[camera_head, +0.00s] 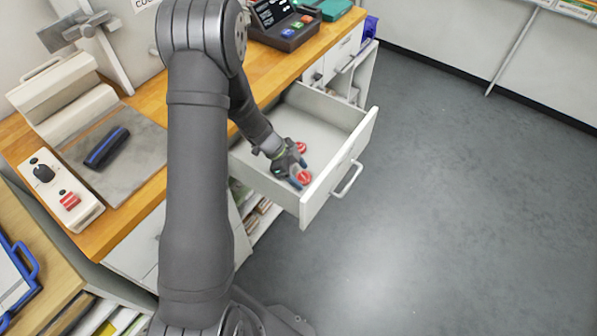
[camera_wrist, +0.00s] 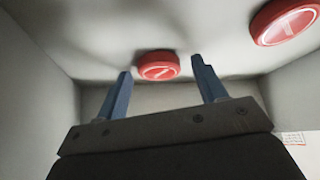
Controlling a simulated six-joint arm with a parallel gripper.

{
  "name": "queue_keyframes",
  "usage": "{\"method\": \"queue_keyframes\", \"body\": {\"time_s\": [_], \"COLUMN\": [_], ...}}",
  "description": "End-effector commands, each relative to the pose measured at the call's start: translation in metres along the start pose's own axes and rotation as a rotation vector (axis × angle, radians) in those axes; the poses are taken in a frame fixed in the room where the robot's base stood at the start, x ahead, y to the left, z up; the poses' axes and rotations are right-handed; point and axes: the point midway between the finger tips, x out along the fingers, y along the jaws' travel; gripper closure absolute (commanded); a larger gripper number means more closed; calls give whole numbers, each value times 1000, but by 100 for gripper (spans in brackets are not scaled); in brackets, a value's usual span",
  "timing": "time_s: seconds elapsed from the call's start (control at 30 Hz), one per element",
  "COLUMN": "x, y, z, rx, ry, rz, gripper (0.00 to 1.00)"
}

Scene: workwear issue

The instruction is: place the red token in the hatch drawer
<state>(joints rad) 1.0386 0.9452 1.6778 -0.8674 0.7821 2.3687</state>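The hatch drawer (camera_head: 345,160) is pulled out from under the wooden worktop, a pale open box with a bar handle on its front. Two round red tokens with white markings are in it in the head view: one token (camera_head: 301,147) towards the back and one (camera_head: 304,177) near the front, close to my fingers. My gripper (camera_head: 299,172) is down inside the drawer. In the wrist view my gripper (camera_wrist: 163,80) has its blue fingers apart; one token (camera_wrist: 158,66) shows between the tips with gaps on both sides. The other (camera_wrist: 285,22) is at upper right, outside the fingers.
The drawer walls stand close around my gripper. On the worktop (camera_head: 130,225) are a grey mat (camera_head: 140,150) with a dark blue roll (camera_head: 107,147), a control box (camera_head: 60,190) with a knob and red switch, and a dark button box (camera_head: 285,25). The floor at right is clear.

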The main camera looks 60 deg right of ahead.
Motion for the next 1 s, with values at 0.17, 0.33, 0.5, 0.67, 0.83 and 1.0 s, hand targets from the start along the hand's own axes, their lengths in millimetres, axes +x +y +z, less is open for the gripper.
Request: {"method": "queue_keyframes", "body": {"time_s": [0.17, 0.33, 0.5, 0.67, 0.83, 1.0], "x": [-2, -22, -59, -83, -102, -110], "y": [0, -1, -1, -1, -1, 0], "z": [-1, -1, -3, -21, -33, -39], "rx": [1, -1, 1, 3, 2, 1], "ry": [0, 0, 1, 0, 0, 0], "rz": [0, -4, -5, -4, -3, -1], "gripper": [36, 36, 36, 36, 36, 36]}}
